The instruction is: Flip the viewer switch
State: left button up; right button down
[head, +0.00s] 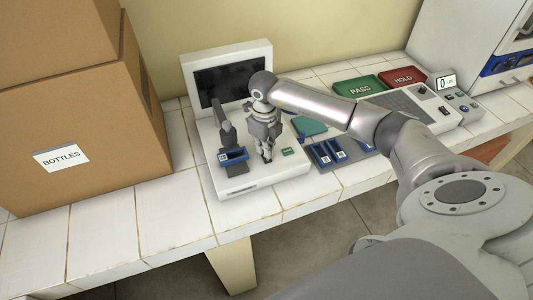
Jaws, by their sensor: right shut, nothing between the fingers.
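The viewer (236,187) is a white device with a dark screen (229,82) at its back, standing on the white tiled bench. A blue slide holder (233,156) sits on its base at the left, below a dark grey upright part (225,128). A small green labelled piece (288,152) is on the base at the right; I cannot tell whether it is the switch. My right gripper (266,158) points down over the viewer's base, shut and empty, just left of the green piece. It hides part of the base, and contact is unclear. My left gripper is not in view.
Cardboard boxes, one labelled BOTTLES (100,135), stand at the left. Right of the viewer are a blue rack (325,154), a green PASS tray (358,87), a red HOLD tray (402,78) and a white panel with a display (446,82). The bench front left is clear.

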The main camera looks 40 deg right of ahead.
jog(key=shift+s+f, duration=0.1)
jog(key=shift+f, duration=0.05)
jog(key=shift+r+p, duration=0.55)
jog(key=shift+r, duration=0.35)
jog(key=shift+r+p, duration=1.5)
jog(key=shift+r, duration=1.15)
jog(key=shift+f, duration=0.1)
